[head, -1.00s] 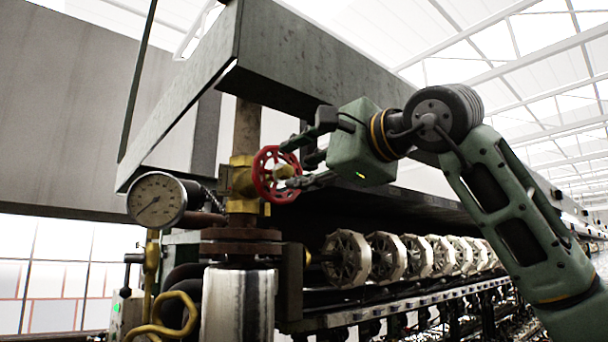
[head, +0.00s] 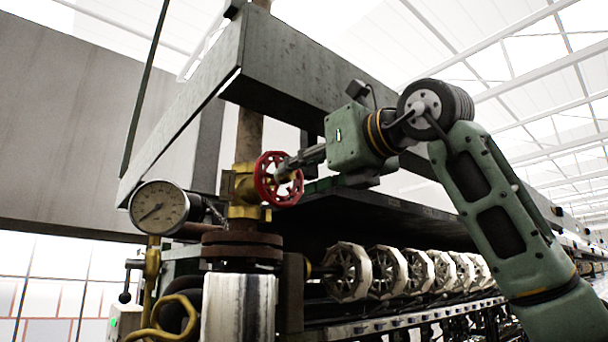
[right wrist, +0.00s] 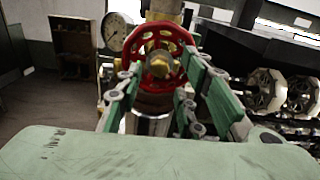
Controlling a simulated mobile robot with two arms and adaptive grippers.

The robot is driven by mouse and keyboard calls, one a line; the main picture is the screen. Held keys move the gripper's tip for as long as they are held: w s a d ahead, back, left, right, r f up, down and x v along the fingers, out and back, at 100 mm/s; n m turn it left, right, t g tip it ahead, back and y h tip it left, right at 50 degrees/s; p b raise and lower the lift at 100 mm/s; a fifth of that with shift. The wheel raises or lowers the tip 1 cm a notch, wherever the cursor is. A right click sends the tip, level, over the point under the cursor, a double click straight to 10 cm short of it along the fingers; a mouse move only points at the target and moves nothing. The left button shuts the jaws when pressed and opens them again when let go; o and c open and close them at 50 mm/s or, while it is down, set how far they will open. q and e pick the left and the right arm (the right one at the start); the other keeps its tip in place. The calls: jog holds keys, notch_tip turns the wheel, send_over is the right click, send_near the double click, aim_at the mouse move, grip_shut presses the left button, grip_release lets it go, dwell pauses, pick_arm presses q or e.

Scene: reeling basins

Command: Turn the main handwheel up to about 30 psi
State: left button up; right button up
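The red spoked handwheel (head: 265,180) stands upright on a brass valve (head: 240,186) in the head view. It also shows in the right wrist view (right wrist: 183,40). The round pressure gauge (head: 158,207) is left of the valve. Its needle points to the lower left; the numbers are too small to read. My right gripper (head: 284,168) comes from the right with its fingertips at the wheel. In the right wrist view its fingers are spread, with the wheel's lower part between and beyond them. Contact cannot be told. My left gripper is out of view.
A grey metal beam (head: 300,75) runs above the wheel. A dark vertical pipe (head: 250,130) rises behind the valve. Several octagonal reels (head: 347,272) line the machine at lower right. A brown cabinet (right wrist: 75,45) stands at left in the right wrist view.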

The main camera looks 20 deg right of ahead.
aim_at(291, 174)
jog(key=p+x, duration=0.1)
jog(key=x, duration=0.2)
jog(key=shift+w+p, duration=0.1)
jog(key=shift+p, duration=0.2)
jog(key=shift+a, duration=0.1)
jog(key=c, duration=0.8)
jog(key=shift+a+r, duration=0.1)
jog(key=shift+a, duration=0.05)
grip_shut()
jog(key=shift+a, duration=0.15)
